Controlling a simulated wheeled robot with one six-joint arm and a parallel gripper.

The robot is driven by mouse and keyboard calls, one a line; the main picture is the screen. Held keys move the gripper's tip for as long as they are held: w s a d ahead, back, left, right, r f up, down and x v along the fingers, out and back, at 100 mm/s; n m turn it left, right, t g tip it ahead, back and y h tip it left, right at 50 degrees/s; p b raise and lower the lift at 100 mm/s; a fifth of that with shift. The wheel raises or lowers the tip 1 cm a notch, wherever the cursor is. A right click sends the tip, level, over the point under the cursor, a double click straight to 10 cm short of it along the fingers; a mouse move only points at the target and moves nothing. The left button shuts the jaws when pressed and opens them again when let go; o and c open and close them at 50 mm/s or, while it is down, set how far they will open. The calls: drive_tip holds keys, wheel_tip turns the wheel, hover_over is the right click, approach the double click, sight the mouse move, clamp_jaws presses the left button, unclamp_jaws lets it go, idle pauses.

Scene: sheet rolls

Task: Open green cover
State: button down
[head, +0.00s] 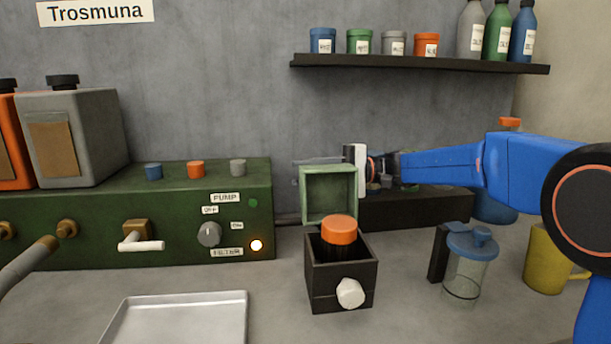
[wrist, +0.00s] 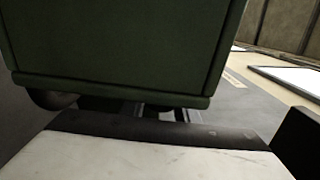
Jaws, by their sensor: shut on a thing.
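The green cover (head: 328,195) stands swung up at the back of a dark box (head: 340,280), its hollow inside facing the head camera. An orange-capped bottle (head: 340,230) stands in the open box, and a white knob (head: 350,293) is on the box front. My gripper (head: 320,164) is behind the top of the cover, coming from the right, shut on the cover. The cover hides most of the fingers. In the wrist view the green cover (wrist: 125,45) fills the upper left, close to my gripper (wrist: 155,112); the exact contact is hidden.
A green panel unit (head: 100,200) with a dial and lit lamp stands left. A metal tray (head: 180,320) lies front left. A lidded clear jar (head: 465,270) and yellow mug (head: 545,260) stand right, below my arm. A shelf (head: 420,63) with containers hangs above.

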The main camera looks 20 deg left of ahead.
drive_tip(key=c, duration=1.4)
unclamp_jaws()
drive_tip(key=v, duration=1.7)
drive_tip(key=shift+d, duration=0.25)
